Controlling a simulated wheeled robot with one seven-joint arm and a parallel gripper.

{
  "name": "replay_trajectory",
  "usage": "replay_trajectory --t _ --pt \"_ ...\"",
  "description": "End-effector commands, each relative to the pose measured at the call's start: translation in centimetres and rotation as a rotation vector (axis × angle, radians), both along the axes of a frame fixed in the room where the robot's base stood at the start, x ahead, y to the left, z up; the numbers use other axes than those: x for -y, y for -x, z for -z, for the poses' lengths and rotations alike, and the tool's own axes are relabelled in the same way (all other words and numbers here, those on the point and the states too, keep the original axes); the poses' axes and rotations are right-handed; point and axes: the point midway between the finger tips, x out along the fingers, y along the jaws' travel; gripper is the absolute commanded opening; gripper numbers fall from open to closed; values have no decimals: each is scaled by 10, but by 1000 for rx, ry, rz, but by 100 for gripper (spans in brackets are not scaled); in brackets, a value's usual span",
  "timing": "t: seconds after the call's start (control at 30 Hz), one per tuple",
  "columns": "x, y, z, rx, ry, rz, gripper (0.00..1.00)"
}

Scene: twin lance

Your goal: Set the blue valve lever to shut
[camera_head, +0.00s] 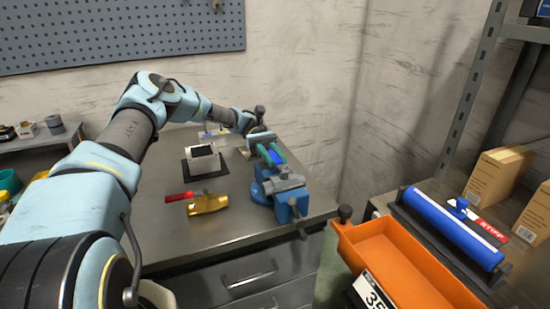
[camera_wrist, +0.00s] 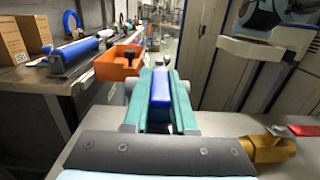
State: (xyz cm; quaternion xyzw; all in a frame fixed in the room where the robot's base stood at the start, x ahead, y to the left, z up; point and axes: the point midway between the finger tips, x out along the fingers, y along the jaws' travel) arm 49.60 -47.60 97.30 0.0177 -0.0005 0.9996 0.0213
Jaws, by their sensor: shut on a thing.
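The blue valve lever (camera_wrist: 160,87) is a long blue bar between the two green fingers of my gripper (camera_wrist: 160,100) in the wrist view. In the head view my gripper (camera_head: 272,154) is at the back right of the bench, just behind the vice, shut on the blue lever (camera_head: 274,157). The fingers lie along both sides of the lever. The valve body under it is hidden by the fingers and vice, so I cannot tell the lever's exact setting.
A blue vice (camera_head: 284,203) stands at the bench's right edge. A brass valve with a red handle (camera_head: 208,204) lies left of it, before a grey box (camera_head: 203,164). An orange bin (camera_head: 395,262) and a blue roller (camera_head: 455,226) are on the right. The bench's front left is clear.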

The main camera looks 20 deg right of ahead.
Motion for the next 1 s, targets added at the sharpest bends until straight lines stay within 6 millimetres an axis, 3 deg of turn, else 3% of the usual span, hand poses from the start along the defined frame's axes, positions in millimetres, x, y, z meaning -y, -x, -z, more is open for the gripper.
replay_trajectory --t 0.03,0.3,0.67,1.0 --pt "0 -2 -2 4 3 -5 27" --pt "0 -1 -1 1 2 -2 55" --pt "0 -1 -10 2 4 -2 55" --pt "0 -2 -70 2 5 -3 55"
